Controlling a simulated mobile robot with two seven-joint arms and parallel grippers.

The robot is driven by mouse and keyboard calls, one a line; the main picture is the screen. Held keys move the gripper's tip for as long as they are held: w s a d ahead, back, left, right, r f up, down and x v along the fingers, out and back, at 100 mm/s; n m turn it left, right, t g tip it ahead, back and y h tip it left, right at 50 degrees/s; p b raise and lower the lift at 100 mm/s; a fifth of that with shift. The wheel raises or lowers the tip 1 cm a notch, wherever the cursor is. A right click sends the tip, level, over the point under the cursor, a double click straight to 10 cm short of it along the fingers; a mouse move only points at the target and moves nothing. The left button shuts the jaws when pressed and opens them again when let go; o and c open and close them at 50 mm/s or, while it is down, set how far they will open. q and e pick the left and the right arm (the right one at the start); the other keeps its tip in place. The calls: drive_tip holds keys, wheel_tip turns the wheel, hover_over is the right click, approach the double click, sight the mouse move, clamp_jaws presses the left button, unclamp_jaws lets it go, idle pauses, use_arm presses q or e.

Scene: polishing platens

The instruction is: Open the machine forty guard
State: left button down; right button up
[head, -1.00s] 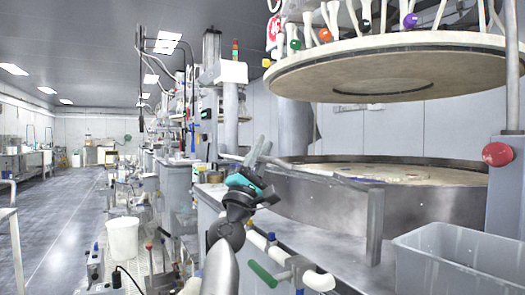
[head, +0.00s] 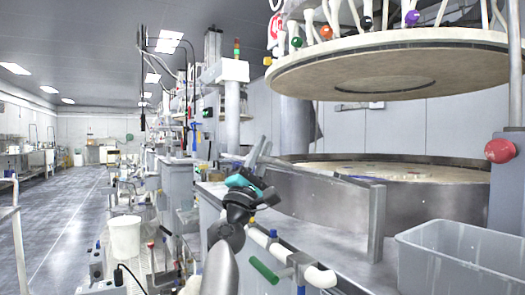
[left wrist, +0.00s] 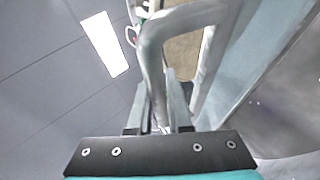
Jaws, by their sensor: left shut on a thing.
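The guard looks to be the grey metal rail (head: 350,180) in front of the large round platen tub (head: 320,200). It runs from my left gripper to an upright post at the right. My left gripper (head: 260,155), grey fingers with a teal body, is at the rail's left end in the head view. In the left wrist view the fingers (left wrist: 160,112) are closed on either side of a bent grey tube (left wrist: 152,65), which looks like part of the guard. The exact contact is small and partly hidden. My right gripper is not in view.
A round upper platen (head: 390,75) hangs above the tub. A grey plastic bin (head: 460,260) stands at the lower right, near a red button (head: 499,151). A white bucket (head: 124,237) and other equipment stand at left. The floor aisle (head: 60,220) is clear.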

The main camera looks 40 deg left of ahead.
use_arm(q)
drive_tip(key=c, duration=1.3)
unclamp_jaws()
drive_tip(key=shift+s+d+r, duration=0.1)
drive_tip(key=shift+d+r, duration=0.15)
drive_tip(key=o, duration=0.3)
drive_tip(key=shift+s+d+r, duration=0.1)
drive_tip(key=shift+o, duration=0.8)
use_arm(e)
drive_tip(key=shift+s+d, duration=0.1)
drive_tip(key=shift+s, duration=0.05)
use_arm(q)
drive_tip(key=shift+f, duration=0.2)
drive_tip(key=v, duration=0.5)
drive_tip(key=shift+s+f, duration=0.1)
drive_tip(key=shift+f, duration=0.15)
drive_tip(key=b, duration=0.3)
approach(258, 161)
drive_tip(key=shift+s+d+f, duration=0.1)
drive_tip(key=shift+s+f, duration=0.35)
drive_tip(key=shift+s, duration=0.05)
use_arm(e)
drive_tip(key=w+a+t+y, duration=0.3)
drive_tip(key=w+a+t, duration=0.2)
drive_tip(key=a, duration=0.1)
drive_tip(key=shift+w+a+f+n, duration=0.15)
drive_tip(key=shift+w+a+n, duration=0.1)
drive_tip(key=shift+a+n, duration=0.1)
